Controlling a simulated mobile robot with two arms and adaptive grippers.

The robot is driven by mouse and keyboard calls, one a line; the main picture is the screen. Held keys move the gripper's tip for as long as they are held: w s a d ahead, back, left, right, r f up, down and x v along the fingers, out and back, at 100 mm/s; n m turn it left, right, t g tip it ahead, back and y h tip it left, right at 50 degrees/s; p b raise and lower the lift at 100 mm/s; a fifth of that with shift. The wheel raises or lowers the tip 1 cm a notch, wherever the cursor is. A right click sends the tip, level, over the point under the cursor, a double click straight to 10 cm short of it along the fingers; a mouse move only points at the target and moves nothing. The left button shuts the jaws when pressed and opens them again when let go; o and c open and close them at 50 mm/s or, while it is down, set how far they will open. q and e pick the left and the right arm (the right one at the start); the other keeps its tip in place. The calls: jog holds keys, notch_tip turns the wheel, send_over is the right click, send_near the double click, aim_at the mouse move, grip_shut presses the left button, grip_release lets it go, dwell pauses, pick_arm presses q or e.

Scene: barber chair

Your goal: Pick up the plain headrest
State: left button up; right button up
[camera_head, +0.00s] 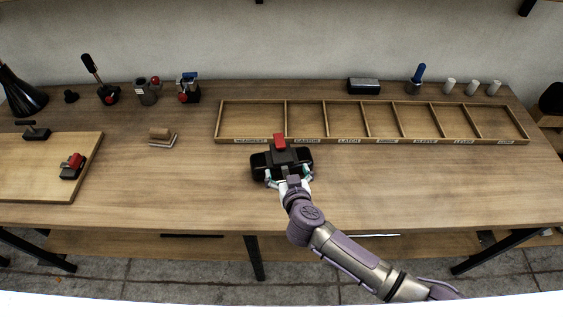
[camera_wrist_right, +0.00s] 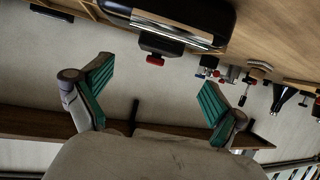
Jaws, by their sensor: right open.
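A black padded headrest (camera_head: 262,164) lies on the workbench in front of the divided wooden tray, with a dark block and a red part (camera_head: 279,140) at its middle. I cannot tell whether it is the plain one. My right gripper (camera_head: 289,182) is at its near side, open. In the right wrist view, the black headrest (camera_wrist_right: 195,14) with a silver strip is at the top, beyond the spread teal fingers of the gripper (camera_wrist_right: 156,78). Nothing shows between the fingers. My left gripper is not in view.
The empty divided tray (camera_head: 370,141) runs along the back right. A black and silver block (camera_head: 364,86) and a blue-handled tool (camera_head: 418,78) stand behind it. A wooden board (camera_head: 35,180) with a red-topped clamp (camera_head: 72,166) lies at the left. The bench right of my arm is clear.

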aim_at(282, 155)
jog(key=b+x, duration=0.1)
jog(key=x, duration=0.8)
jog(key=shift+d+f, duration=0.1)
jog(key=shift+s, duration=0.1)
jog(key=shift+c, duration=0.4)
jog(key=shift+s+d, duration=0.1)
jog(key=shift+c, duration=1.2)
grip_shut()
jog(key=shift+r, duration=0.25)
